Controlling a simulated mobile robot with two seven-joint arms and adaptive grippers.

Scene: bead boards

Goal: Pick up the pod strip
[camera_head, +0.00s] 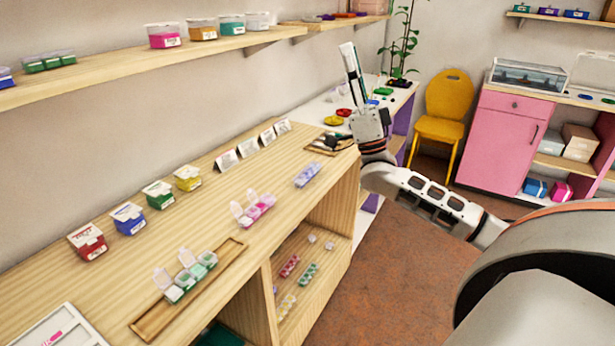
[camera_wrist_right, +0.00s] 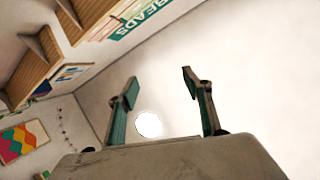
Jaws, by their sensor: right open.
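Several pod strips are on the wooden counter, and I cannot tell which one is meant. A green strip (camera_head: 191,279) with raised lids is on a wooden tray (camera_head: 150,325). A pink strip (camera_head: 258,210) with a raised lid lies farther back. A lavender-blue strip (camera_head: 307,174) with its lids down lies near the counter's far right part. My right gripper (camera_head: 349,60) is raised beyond the lavender strip, fingers pointing up, apart from every strip. In the right wrist view its fingers (camera_wrist_right: 160,84) are spread with nothing between them. My left gripper is out of view.
Red (camera_head: 88,242), blue (camera_head: 128,218), green (camera_head: 158,194) and yellow (camera_head: 187,178) boxes line the counter's back. Small white cards (camera_head: 248,147) stand beyond them. A wall shelf (camera_head: 180,54) with bead tubs hangs above. More strips lie in the open compartment below (camera_head: 325,255).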

